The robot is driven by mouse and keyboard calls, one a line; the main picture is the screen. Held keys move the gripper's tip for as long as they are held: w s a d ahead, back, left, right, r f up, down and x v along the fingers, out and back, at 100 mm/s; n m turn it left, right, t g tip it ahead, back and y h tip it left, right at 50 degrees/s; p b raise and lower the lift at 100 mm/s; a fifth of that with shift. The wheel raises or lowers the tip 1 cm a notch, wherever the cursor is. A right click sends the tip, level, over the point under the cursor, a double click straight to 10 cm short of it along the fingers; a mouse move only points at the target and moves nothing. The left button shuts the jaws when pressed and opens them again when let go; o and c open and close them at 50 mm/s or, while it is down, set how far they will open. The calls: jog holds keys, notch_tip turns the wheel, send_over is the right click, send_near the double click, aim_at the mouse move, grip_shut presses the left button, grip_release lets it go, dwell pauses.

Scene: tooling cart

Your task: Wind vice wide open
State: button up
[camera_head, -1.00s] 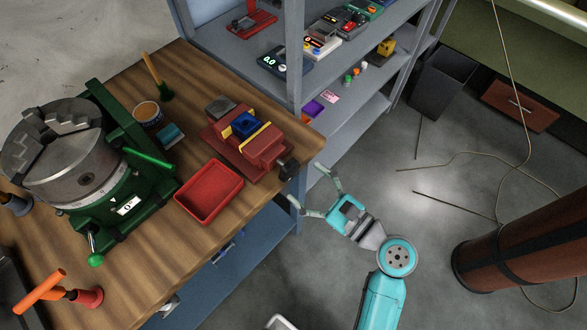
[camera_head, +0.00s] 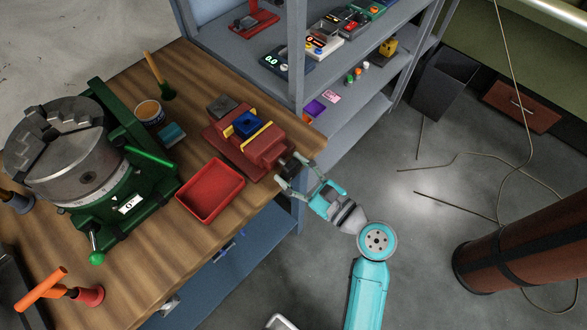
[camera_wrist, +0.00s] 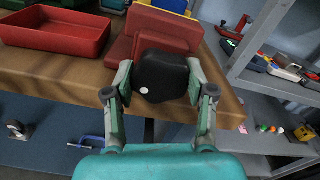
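The red vice (camera_head: 236,140) sits on the wooden bench near its right edge. A blue block (camera_head: 246,125) with yellow pieces beside it is in its jaws. The vice's dark knob (camera_wrist: 162,76) sticks out past the bench edge toward me; it also shows in the head view (camera_head: 287,166). My gripper (camera_head: 293,172) is open, its fingers on either side of the knob. In the wrist view my gripper (camera_wrist: 160,82) has its left fingertip very near the knob's left side and its right fingertip near the right side. I cannot tell whether either touches.
A red tray (camera_head: 211,190) lies on the bench just left of the vice. A green rotary chuck (camera_head: 75,160) stands further left. Grey shelves (camera_head: 345,110) with several devices rise behind and right of the vice.

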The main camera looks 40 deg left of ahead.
jog(key=shift+n, duration=0.3)
jog(key=n, duration=0.3)
jog(key=shift+n, duration=0.3)
jog(key=n, duration=0.4)
jog(key=shift+n, duration=0.3)
jog(key=n, duration=0.3)
jog(key=shift+f+n, duration=0.1)
jog(key=shift+n, duration=0.2)
jog(key=n, duration=1)
jog(key=shift+w+n, duration=0.1)
jog(key=shift+n, duration=0.3)
jog(key=n, duration=0.6)
jog(key=shift+n, duration=0.3)
